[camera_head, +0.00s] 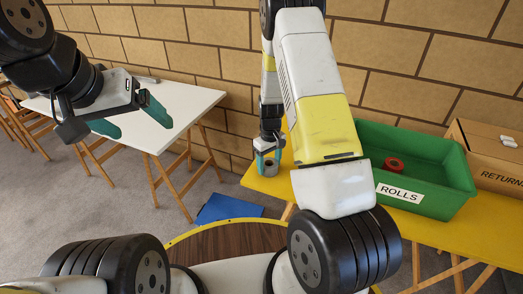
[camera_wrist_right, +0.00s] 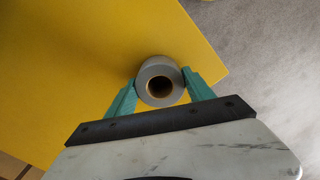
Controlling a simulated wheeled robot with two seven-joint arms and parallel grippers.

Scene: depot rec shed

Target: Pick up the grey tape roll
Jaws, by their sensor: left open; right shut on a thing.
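The grey tape roll (camera_wrist_right: 160,66) shows end-on in the right wrist view, with a brown core and a dark hole. My right gripper (camera_wrist_right: 162,85) is shut on it, with one green finger against each side. In the head view my right gripper (camera_head: 268,160) points down at the left end of the yellow table (camera_head: 428,231). The roll is hardly visible there, and I cannot tell whether it touches the table top. My left gripper (camera_head: 130,118) is open and empty, in front of the white table at the left.
A green crate (camera_head: 447,208) labelled ROLLS stands on the yellow table with a red roll (camera_head: 394,165) inside. A cardboard box (camera_head: 492,160) marked RETURN is to its right. A white table (camera_head: 185,98) is at the left. A blue item (camera_head: 228,208) lies low, below the tables.

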